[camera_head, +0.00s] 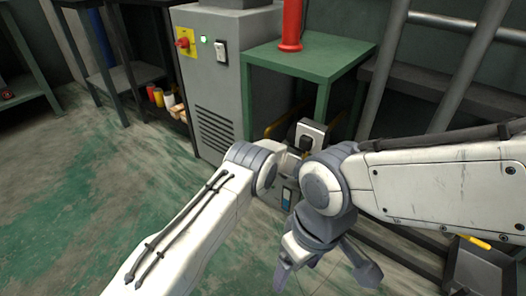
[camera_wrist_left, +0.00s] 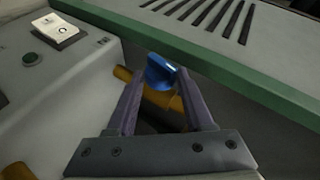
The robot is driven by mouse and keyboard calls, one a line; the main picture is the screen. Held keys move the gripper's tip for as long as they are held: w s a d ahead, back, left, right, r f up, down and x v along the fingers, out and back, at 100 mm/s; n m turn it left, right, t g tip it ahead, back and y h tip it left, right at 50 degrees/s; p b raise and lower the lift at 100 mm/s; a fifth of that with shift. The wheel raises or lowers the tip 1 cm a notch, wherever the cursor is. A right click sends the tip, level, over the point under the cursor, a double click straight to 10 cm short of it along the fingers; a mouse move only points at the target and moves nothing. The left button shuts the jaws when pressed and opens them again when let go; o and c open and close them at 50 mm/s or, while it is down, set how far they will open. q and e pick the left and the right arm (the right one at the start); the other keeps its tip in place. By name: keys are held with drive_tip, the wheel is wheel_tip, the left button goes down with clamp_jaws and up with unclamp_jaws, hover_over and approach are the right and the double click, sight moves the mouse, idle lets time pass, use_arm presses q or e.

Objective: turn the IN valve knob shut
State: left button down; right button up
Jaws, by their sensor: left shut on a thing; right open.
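In the left wrist view a blue knob (camera_wrist_left: 160,72) sits on an orange-yellow fitting (camera_wrist_left: 168,101). No label on the knob is readable. My left gripper (camera_wrist_left: 158,88) has its two fingers on either side of the knob, shut on it. In the head view my left arm reaches in toward the green table, and its gripper and the knob are hidden behind my arms. My right gripper (camera_head: 325,270) is open and empty, low over the floor at the bottom centre.
A green table (camera_head: 310,57) carries a red cylinder (camera_head: 290,25). A grey cabinet (camera_head: 212,80) with a red switch (camera_head: 183,42) stands beside it. In the wrist view a green edge (camera_wrist_left: 215,60) runs close above the knob; a grey housing (camera_wrist_left: 55,90) lies left.

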use_arm(q)
drive_tip(key=shift+f, duration=0.1)
drive_tip(key=shift+c, duration=1.5)
unclamp_jaws()
drive_tip(key=p+v, duration=0.6)
drive_tip(key=v, duration=0.4)
drive_tip(key=shift+s, duration=0.2)
drive_tip(key=shift+d, duration=0.1)
